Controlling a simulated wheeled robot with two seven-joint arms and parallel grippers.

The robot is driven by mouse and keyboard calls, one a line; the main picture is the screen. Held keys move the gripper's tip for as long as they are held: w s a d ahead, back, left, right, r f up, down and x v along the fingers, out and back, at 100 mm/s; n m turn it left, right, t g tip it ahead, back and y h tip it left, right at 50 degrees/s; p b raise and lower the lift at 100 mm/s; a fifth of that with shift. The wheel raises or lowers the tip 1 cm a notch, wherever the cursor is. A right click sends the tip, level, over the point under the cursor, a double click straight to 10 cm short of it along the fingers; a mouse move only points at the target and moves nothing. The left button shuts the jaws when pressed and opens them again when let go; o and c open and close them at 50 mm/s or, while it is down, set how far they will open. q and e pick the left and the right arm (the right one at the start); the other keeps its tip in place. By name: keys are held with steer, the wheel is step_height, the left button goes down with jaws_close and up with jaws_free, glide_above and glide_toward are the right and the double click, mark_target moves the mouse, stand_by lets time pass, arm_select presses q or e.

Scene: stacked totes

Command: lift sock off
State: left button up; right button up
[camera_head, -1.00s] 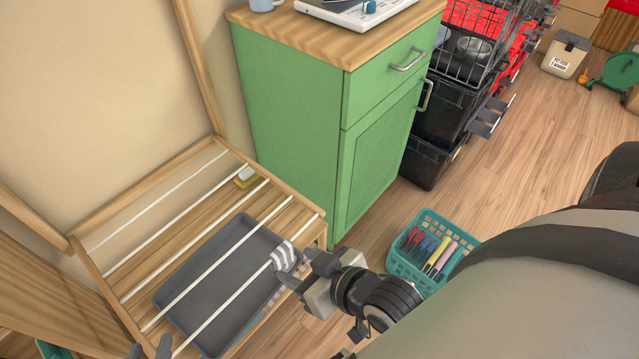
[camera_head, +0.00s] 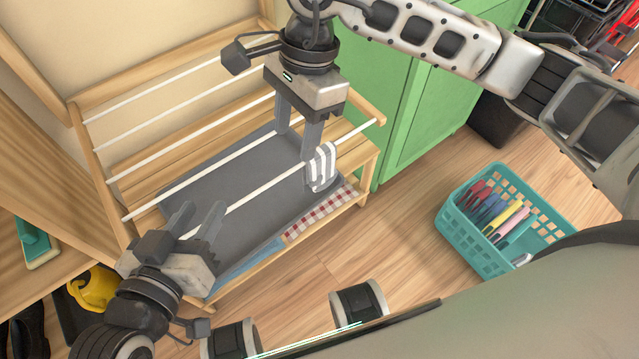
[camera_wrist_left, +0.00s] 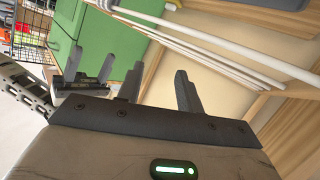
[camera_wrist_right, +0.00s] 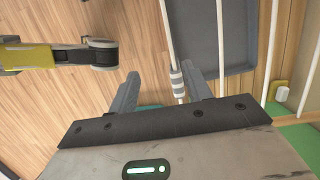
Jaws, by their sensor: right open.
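A grey-and-white striped sock (camera_head: 322,168) hangs folded over the front white rod of the wooden drying rack (camera_head: 364,112), near the rod's right end. My right gripper (camera_head: 299,138) is open and points down just beside the sock, with its fingertips close to it. In the right wrist view the sock (camera_wrist_right: 177,82) shows between the open fingers, nearer the right finger; whether it touches them I cannot tell. My left gripper (camera_head: 198,218) is open and empty near the left part of the front rod. The left wrist view shows its fingers apart (camera_wrist_left: 160,90).
A grey tray (camera_head: 215,185) lies on the slats under the rods. A checkered cloth (camera_head: 322,208) hangs along the front edge. A green cabinet (camera_head: 425,100) stands right of the rack. A teal basket (camera_head: 480,250) with several coloured items is on the floor.

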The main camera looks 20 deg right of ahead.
steer(key=t+h, duration=0.1)
steer(key=h, duration=0.1)
glide_above(319, 152)
step_height(319, 152, down, 10)
steer(key=b, duration=0.3)
steer(key=shift+r, duration=0.25)
steer(key=shift+f, duration=0.45)
step_height(319, 152, down, 5)
steer(key=b, duration=0.2)
steer(key=shift+w+b, duration=0.15)
steer(key=shift+b, duration=0.15)
steer(key=shift+d+f, duration=0.1)
steer(key=c, duration=0.9)
arm_select(q)
steer(key=shift+w+d+r+n+t+h, duration=0.25)
steer(key=shift+d+r+n+t+h, duration=0.4)
steer(key=shift+d+n+h, duration=0.35)
arm_select(e)
steer(key=shift+c, duration=0.7)
